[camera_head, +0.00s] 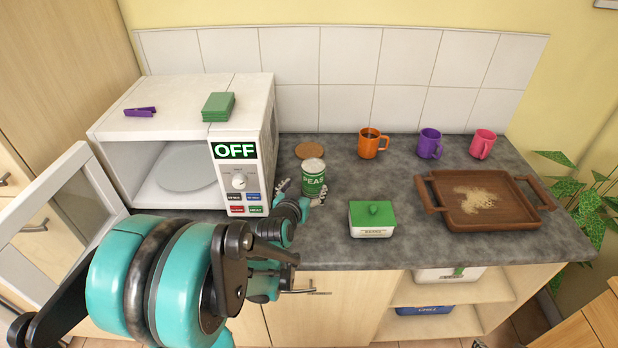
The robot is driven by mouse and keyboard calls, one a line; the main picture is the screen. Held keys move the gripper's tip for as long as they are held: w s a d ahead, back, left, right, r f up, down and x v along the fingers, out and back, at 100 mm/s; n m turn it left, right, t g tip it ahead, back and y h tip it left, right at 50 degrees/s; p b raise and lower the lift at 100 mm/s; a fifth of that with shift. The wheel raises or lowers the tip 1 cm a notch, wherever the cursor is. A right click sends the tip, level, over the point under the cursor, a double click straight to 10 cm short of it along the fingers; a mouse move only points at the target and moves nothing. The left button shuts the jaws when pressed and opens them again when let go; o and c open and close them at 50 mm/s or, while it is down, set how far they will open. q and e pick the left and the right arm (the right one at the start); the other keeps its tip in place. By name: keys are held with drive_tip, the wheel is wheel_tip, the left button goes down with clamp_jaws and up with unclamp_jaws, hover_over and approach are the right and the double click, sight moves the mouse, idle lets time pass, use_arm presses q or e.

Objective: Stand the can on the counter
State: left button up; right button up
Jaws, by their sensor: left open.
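The green can (314,182) with a pale top and a "PEAS" label is upright at the counter (345,160), just right of the microwave. Its base appears to rest on the counter, though the gripper partly hides the lower edge. My left gripper (303,194) is open, with one finger at the can's left side and the other at its lower right. I cannot tell whether the fingers touch it. My right gripper is not in view.
The microwave (165,130) stands left with its door (55,215) open. A cork coaster (309,151) lies behind the can. A green-lidded box (371,220), a wooden tray (428,192) and orange (369,146), purple (429,145) and pink (482,146) mugs are to the right.

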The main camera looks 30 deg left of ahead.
use_arm(q)
drive_tip(key=s+d+m+g+h, duration=0.3)
drive_tip(key=s+d+g, duration=0.3)
drive_tip(key=s+d, duration=1.2)
drive_tip(key=shift+s+d+h, duration=0.4)
drive_tip(key=shift+s, duration=0.2)
